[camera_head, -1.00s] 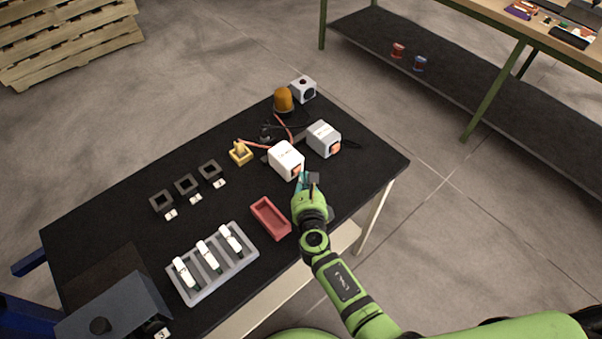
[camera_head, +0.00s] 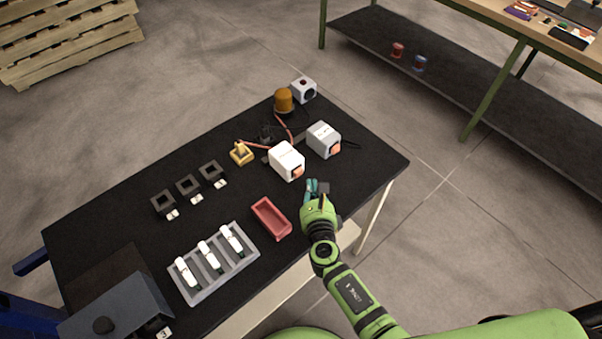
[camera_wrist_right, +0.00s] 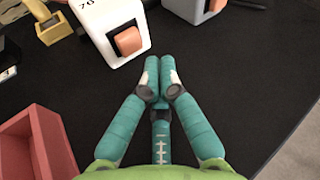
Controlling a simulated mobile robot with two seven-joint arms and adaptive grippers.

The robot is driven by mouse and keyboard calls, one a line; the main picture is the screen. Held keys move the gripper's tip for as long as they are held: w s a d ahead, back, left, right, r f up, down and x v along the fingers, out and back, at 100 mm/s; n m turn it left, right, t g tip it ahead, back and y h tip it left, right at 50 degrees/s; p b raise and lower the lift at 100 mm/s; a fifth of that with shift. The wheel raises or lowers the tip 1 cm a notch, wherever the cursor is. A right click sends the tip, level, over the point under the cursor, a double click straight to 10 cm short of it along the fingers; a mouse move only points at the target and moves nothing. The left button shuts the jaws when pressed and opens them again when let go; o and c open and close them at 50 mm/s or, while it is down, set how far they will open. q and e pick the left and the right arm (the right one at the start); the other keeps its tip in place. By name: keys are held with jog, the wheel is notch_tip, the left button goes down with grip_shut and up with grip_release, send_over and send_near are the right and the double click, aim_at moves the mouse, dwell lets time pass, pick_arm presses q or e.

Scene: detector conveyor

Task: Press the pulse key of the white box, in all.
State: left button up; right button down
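The white box (camera_head: 286,158) stands upright on the black table and has an orange key (camera_head: 297,172) on its near face. In the right wrist view the white box (camera_wrist_right: 98,22) is at the top, with its orange key (camera_wrist_right: 128,41) facing my fingers. My right gripper (camera_head: 313,186) is in front of the box, toward the near right, apart from the key. In the right wrist view its teal fingers (camera_wrist_right: 160,66) are together with nothing between them, just below and right of the key. My left gripper is not in view.
A grey box (camera_head: 323,139) with its own orange key stands close behind, to the right. A red tray (camera_head: 259,222) lies to the left of my right gripper. A yellow piece (camera_head: 241,154) and an orange lamp (camera_head: 283,100) stand farther back. The table's right end is clear.

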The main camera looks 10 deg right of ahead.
jog(key=shift+s+d+p, duration=0.15)
jog(key=shift+s+d, duration=0.45)
jog(key=shift+s, duration=0.3)
jog(key=shift+s+d+p, duration=0.15)
jog(key=shift+s+d, duration=0.4)
jog(key=shift+s, duration=0.3)
